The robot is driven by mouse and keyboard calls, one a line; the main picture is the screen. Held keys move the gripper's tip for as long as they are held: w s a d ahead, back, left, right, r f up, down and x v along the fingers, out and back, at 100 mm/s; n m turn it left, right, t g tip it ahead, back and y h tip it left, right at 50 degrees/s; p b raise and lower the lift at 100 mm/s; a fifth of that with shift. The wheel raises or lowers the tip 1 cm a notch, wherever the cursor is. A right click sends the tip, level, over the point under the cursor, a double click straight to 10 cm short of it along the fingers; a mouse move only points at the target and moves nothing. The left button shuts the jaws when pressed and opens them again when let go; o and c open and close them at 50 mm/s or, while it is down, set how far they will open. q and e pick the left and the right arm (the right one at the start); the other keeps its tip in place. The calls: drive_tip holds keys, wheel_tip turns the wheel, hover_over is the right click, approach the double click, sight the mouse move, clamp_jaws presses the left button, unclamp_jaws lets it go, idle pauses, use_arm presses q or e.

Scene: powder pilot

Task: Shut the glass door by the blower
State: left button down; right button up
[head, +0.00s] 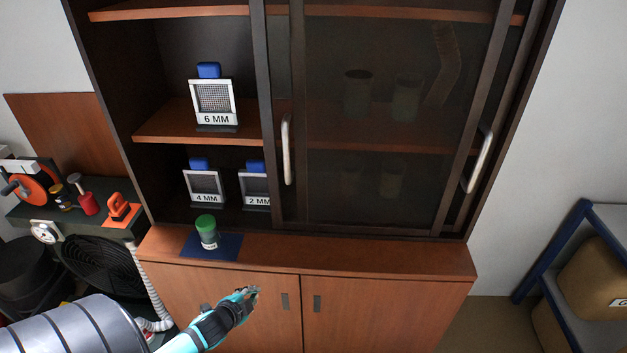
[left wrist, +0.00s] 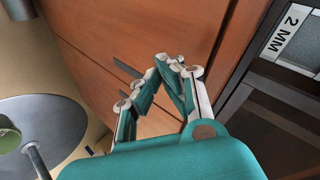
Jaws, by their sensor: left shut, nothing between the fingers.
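The cabinet's glass doors (head: 375,180) are dark-framed and both overlap on its right half. One has a metal handle (head: 287,149) at its left edge, and another handle (head: 478,160) stands at the right. The left half is open. The blower (head: 98,268), a black round fan housing with a white hose, is on the left, beside the cabinet. My left gripper (head: 252,291) is shut and empty, in front of the lower wooden doors, below and left of the left glass door handle. It also shows in the left wrist view (left wrist: 168,66). My right gripper is not in view.
A green-capped jar (head: 207,232) stands on a blue mat (head: 228,246) on the ledge. Sieves (head: 211,103) stand on the open shelves. A tool bench (head: 30,213) is at left, and a blue-framed rack (head: 550,250) at right. The ledge's right part is clear.

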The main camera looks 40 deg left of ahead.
use_arm(q)
drive_tip(key=w+d+r+m+t, duration=0.1)
drive_tip(key=w+r+m+t, duration=0.15)
drive_tip(key=r, duration=0.75)
drive_tip(key=w+d+r+m+t, duration=0.15)
drive_tip(key=w+r, duration=0.25)
drive_tip(key=r, duration=0.5)
drive_tip(key=w+d+r+m+t+h+b, duration=0.1)
drive_tip(key=d+r+m+t, duration=0.15)
drive_tip(key=r, duration=0.55)
drive_tip(key=d+r+m+t+h, duration=0.2)
drive_tip(key=d+r+m, duration=0.15)
drive_tip(key=r, duration=0.55)
drive_tip(key=w+p, duration=0.2)
drive_tip(key=w, duration=0.8)
drive_tip(key=a, duration=0.1)
drive_tip(key=s+a+p, duration=0.1)
drive_tip(key=a, duration=0.1)
drive_tip(key=shift+s+a+g, duration=0.25)
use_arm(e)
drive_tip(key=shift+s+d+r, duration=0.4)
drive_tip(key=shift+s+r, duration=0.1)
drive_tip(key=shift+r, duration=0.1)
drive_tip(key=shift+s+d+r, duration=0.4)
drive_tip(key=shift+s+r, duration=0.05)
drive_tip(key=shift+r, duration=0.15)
